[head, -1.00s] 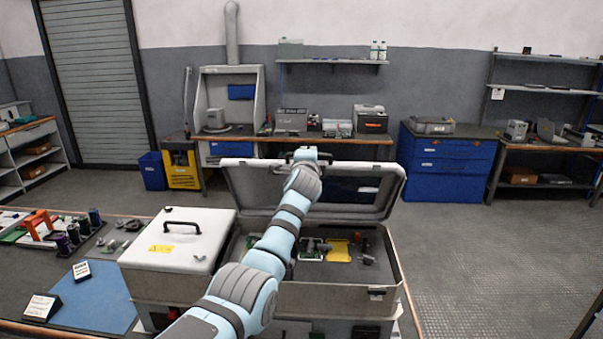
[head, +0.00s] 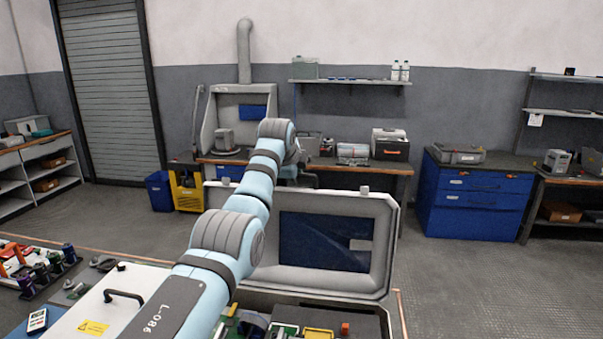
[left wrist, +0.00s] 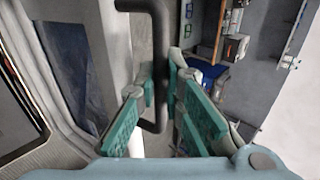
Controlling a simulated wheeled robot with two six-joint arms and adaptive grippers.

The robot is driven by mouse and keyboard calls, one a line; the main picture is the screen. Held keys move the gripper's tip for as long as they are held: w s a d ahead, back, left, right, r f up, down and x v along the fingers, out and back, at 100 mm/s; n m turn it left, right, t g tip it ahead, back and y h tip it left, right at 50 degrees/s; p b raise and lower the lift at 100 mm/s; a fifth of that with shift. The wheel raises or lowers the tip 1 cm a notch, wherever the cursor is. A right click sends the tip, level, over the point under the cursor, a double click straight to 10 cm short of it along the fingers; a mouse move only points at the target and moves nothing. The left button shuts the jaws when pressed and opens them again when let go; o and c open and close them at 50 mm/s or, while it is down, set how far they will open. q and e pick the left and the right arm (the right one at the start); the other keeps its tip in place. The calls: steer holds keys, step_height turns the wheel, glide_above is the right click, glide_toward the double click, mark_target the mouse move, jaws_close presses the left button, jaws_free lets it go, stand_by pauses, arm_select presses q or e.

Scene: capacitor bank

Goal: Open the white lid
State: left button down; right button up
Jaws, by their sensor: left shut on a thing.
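The raised white lid (head: 240,235) stands nearly upright at the back of the right-hand case in the head view, its inner side with a dark blue panel facing me. In the left wrist view the lid's pale inner edge and blue panel (left wrist: 72,70) show at the left. My left gripper (left wrist: 158,85) has its teal fingers closed on the lid's dark bar handle (left wrist: 160,45). In the head view the gripper is behind the lid's top edge and mostly hidden by my arm. My right gripper is not in view.
The open case holds green boards and a yellow part (head: 318,333). Left of it is a closed white cover with a black handle (head: 124,296) and a yellow label. A workbench (head: 375,166) and blue cabinet (head: 470,205) stand behind. The floor at right is clear.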

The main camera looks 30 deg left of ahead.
arm_select(q)
steer(key=shift+f, duration=0.3)
steer(key=shift+s+d+r, duration=0.1)
steer(key=shift+s, duration=0.15)
steer(key=c, duration=2)
jaws_free()
steer(key=o, duration=0.3)
steer(key=shift+w, duration=0.2)
steer(key=shift+s+r, duration=0.1)
steer(key=shift+r, duration=0.05)
